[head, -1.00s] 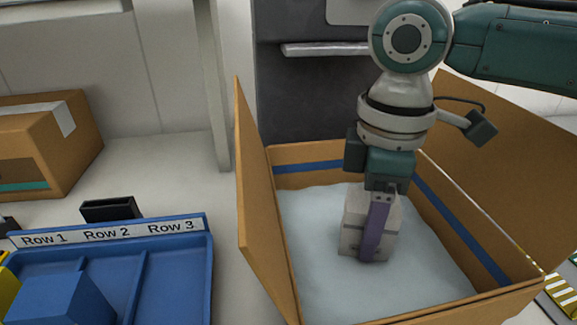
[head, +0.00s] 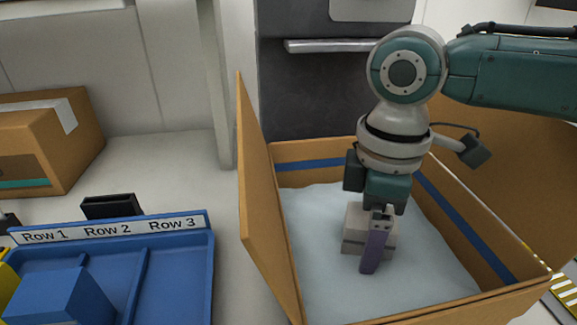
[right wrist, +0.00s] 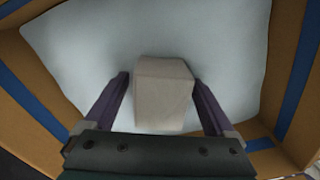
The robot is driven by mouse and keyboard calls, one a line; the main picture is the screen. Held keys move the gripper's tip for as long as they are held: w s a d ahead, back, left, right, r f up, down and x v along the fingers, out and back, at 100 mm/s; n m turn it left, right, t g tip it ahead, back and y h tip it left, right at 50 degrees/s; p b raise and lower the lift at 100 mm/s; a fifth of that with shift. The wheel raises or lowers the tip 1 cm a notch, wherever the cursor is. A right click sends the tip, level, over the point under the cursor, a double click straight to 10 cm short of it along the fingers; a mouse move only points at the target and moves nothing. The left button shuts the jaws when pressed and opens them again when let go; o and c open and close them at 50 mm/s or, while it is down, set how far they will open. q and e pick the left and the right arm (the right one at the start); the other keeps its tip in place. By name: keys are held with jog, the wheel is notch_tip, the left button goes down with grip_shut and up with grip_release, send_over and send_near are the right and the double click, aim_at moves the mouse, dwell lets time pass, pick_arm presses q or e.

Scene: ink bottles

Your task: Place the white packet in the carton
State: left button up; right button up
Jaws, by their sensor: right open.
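The white packet (head: 356,226) is a pale boxy block resting on the light bedding inside the open carton (head: 262,200). In the right wrist view the packet (right wrist: 165,92) lies between the two purple fingers, with a gap on each side. My right gripper (head: 376,262) reaches down into the carton, open around the packet; in the right wrist view its fingertips (right wrist: 160,76) are spread apart. One finger hides part of the packet in the head view. My left gripper is not in view.
The carton's left flap (head: 258,190) stands upright. A blue tray (head: 180,262) labelled Row 1 to Row 3 with a blue block (head: 62,298) is at the left. Bedding (head: 420,285) around the packet is clear.

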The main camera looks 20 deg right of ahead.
notch_tip(320, 180, up, 12)
jog(key=shift+w+f+p, duration=0.1)
jog(key=shift+f+p, duration=0.1)
jog(key=shift+p, duration=0.9)
jog(key=shift+r, duration=0.35)
